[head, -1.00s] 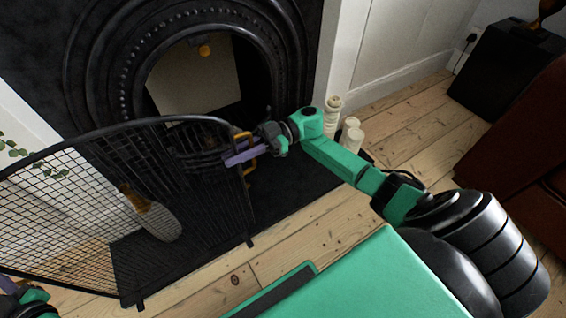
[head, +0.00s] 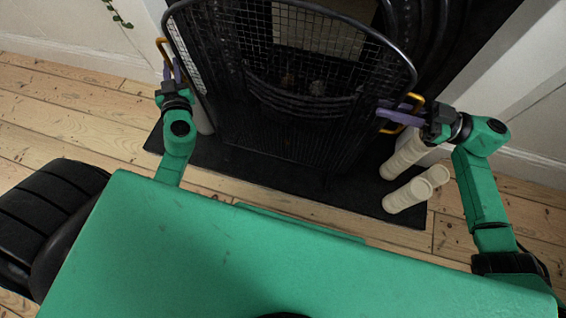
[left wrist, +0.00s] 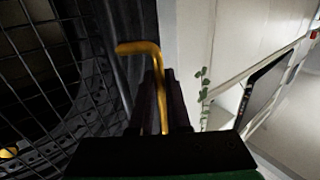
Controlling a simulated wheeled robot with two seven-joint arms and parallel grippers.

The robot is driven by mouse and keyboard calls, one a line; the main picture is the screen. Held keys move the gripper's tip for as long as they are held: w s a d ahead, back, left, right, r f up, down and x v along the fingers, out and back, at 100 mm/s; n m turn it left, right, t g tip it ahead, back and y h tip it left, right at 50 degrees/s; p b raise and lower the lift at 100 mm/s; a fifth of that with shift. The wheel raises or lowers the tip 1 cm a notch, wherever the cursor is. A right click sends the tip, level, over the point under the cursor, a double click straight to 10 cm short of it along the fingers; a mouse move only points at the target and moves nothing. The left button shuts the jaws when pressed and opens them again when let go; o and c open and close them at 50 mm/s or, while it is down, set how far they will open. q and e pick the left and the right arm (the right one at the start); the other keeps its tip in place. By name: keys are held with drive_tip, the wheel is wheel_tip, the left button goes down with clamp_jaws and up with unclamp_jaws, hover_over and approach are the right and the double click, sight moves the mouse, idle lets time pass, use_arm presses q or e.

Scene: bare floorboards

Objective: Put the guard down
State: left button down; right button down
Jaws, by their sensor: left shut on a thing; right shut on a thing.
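The guard (head: 290,110) is a black wire-mesh fire screen with a curved top bar and a brass handle at each side. In the head view it stands in front of the fireplace, over the dark hearth. My left gripper (head: 172,72) is shut on its left brass handle, which also shows between the fingers in the left wrist view (left wrist: 160,95). My right gripper (head: 400,114) is shut on its right brass handle (head: 413,104). The guard's lower edge is dark against the hearth, and I cannot tell whether it touches.
The black hearth slab (head: 250,166) lies on bare floorboards (head: 75,115). Cream candles (head: 408,192) stand on the hearth at the right, close below my right gripper. Floor at the left is clear.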

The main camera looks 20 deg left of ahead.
sight(378, 129)
use_arm(q)
drive_tip(key=shift+a+r, duration=0.15)
use_arm(e)
drive_tip(key=shift+a+r, duration=0.1)
drive_tip(key=shift+r, duration=0.05)
